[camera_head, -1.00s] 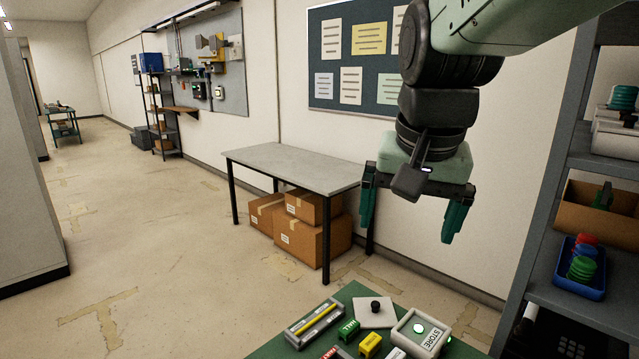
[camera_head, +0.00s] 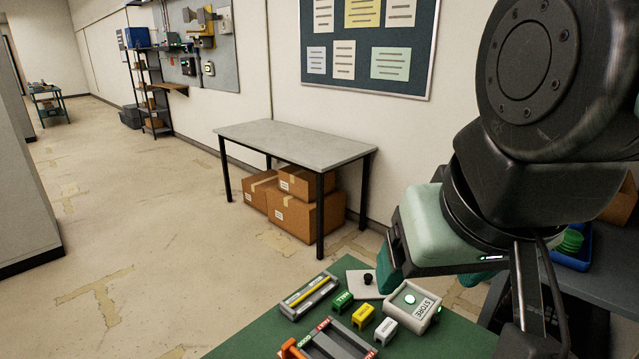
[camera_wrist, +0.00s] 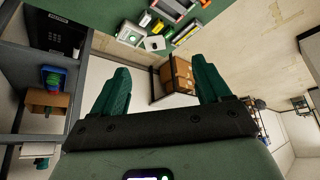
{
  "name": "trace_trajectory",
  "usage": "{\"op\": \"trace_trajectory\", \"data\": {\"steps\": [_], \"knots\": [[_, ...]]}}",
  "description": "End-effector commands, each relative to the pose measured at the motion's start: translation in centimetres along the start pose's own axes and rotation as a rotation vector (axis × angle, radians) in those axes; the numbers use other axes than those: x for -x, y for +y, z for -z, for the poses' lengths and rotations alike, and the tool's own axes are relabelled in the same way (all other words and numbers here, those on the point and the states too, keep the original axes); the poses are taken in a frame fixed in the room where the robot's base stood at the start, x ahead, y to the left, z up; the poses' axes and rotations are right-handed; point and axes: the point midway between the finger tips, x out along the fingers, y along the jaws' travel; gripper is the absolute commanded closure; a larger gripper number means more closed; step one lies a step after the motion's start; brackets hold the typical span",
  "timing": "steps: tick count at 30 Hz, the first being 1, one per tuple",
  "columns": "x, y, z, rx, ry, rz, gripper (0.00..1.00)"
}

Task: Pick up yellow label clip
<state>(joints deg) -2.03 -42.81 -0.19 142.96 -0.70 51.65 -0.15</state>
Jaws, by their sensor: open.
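The yellow label clip (camera_head: 363,315) sits on the green table, between a green clip (camera_head: 342,301) marked HALL and a white clip (camera_head: 386,330). In the wrist view the yellow clip (camera_wrist: 145,19) is small, near the top, beyond my fingertips. My gripper (camera_wrist: 160,85) is open and empty, its two green fingers spread wide. In the head view it hangs above and to the right of the clips, partly hidden by my arm.
A grey STORE box (camera_head: 411,308) stands right of the clips, with a black-knobbed plate (camera_head: 367,283) behind. A grey tray with a yellow bar (camera_head: 309,295) lies left. An orange-handled grey frame (camera_head: 335,342) lies in front. Shelving with a blue bin (camera_head: 572,247) stands right.

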Motion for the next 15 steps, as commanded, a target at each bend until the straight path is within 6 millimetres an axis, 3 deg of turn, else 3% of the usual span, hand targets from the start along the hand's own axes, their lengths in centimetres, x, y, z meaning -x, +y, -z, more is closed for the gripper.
{"op": "trace_trajectory", "data": {"steps": [4,8,15], "knots": [[-1.1,-0.6,-0.5,-0.033,-0.08,0.025,0.23],[-3.4,-2.6,-1.9,-0.121,-0.29,0.096,0.23],[-9.1,-4.3,1.5,-0.5,-0.529,0.281,0.23]]}}
